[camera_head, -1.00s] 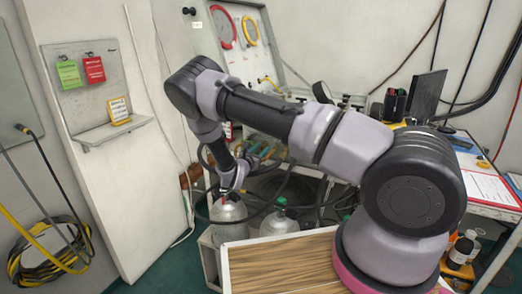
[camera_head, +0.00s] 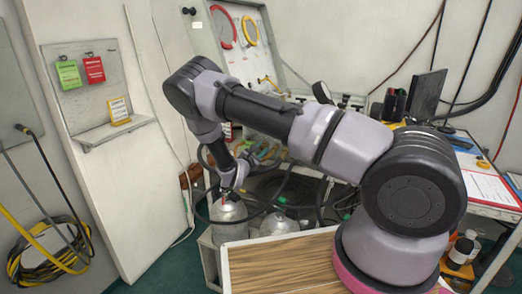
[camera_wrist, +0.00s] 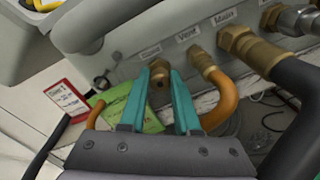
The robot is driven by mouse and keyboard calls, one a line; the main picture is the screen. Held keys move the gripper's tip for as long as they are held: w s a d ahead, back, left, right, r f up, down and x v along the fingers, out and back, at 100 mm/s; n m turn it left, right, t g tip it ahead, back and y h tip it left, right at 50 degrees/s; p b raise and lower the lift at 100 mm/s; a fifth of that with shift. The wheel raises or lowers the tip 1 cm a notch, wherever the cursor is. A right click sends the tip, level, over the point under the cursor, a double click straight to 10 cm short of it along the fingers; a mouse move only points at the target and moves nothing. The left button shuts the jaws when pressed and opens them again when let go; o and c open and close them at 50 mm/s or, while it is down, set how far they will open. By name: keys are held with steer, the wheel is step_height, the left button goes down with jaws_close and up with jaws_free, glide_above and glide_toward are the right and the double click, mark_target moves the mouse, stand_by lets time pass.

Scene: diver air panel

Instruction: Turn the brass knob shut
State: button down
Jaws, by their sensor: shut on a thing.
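The brass knob (camera_wrist: 158,74) sits on the front of a grey panel box (camera_wrist: 200,30) in the wrist view, below a small label. My gripper (camera_wrist: 161,86) has its two teal fingers on either side of the knob and is shut on it. The fingers partly cover the knob's sides, so its turned angle is hard to read. In the head view, my wrist hangs down at the panel, and the knob is hidden there behind my arm and hoses.
A brass fitting with an orange hose (camera_wrist: 222,95) is close to the right of the knob. A larger brass fitting with a black hose (camera_wrist: 250,50) is farther right. A green tag (camera_wrist: 135,118) and a red-edged tag (camera_wrist: 68,100) hang at left. Grey cylinders (camera_head: 229,218) stand below.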

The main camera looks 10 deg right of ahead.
steer(key=m, duration=0.5)
steer(key=shift+s+f+m, duration=0.1)
steer(key=shift+f+m, duration=0.05)
steer(key=shift+m, duration=2.15)
steer(key=c, duration=0.9)
jaws_free()
steer(key=v, duration=1)
steer(key=shift+s+a, duration=0.2)
steer(key=shift+s, duration=0.15)
